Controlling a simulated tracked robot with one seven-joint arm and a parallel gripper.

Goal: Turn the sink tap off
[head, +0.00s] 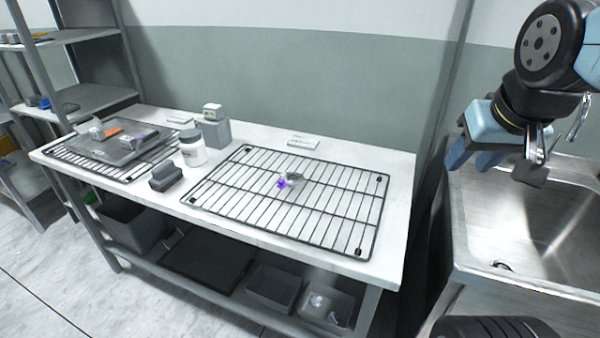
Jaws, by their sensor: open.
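The steel sink (475,215) stands at the right of the head view. A shiny chrome piece that looks like part of the tap (579,117) shows above its back edge, right of my gripper. Another chrome piece shows close against my gripper, and I cannot tell whether they touch. My gripper (490,160) is open, pointing down above the sink's back left part. My wrist and gripper hide much of the tap. I cannot tell the tap handle's position or whether water runs; a pale streak in the basin may be reflection.
A white table (400,190) left of the sink carries a wire rack (362,240) with a small purple item (283,183), a white jar (192,150) and a grey scale (120,150). A narrow gap separates table and sink. The basin's front looks clear.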

